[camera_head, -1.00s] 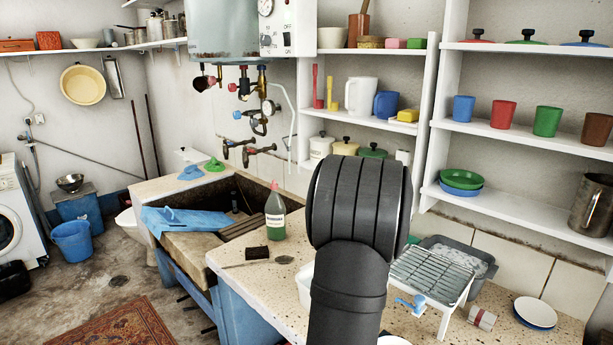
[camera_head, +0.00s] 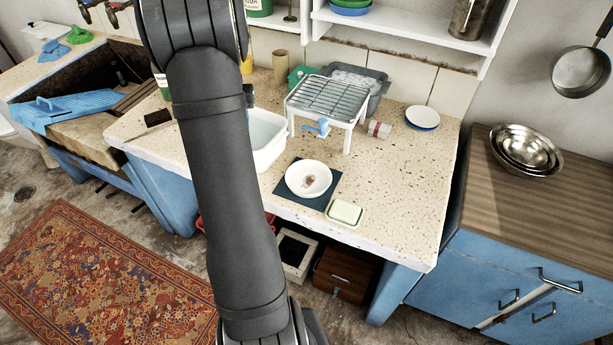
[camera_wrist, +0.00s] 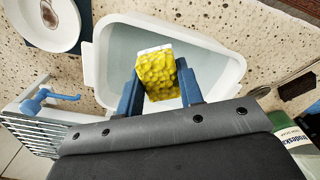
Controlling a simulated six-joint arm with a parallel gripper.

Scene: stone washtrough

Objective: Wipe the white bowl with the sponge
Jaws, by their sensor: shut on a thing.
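The white bowl (camera_head: 308,178) stands on a dark mat (camera_head: 284,189) near the counter's front edge, with a brown stain inside. It also shows at the top left of the wrist view (camera_wrist: 46,22). My gripper (camera_wrist: 160,88) is shut on the yellow sponge (camera_wrist: 158,72), which has a pale layer along its far edge. It holds the sponge over the white basin (camera_wrist: 100,60), apart from the bowl. In the head view my arm hides the gripper and sponge, and part of the basin (camera_head: 268,158).
A wire rack (camera_head: 330,97) on white legs, with a blue brush (camera_head: 317,128), stands behind the bowl. A soap dish (camera_head: 344,212) sits right of the mat. A jar on its side (camera_head: 379,129) and plates (camera_head: 422,117) lie further right. The counter's right part is clear.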

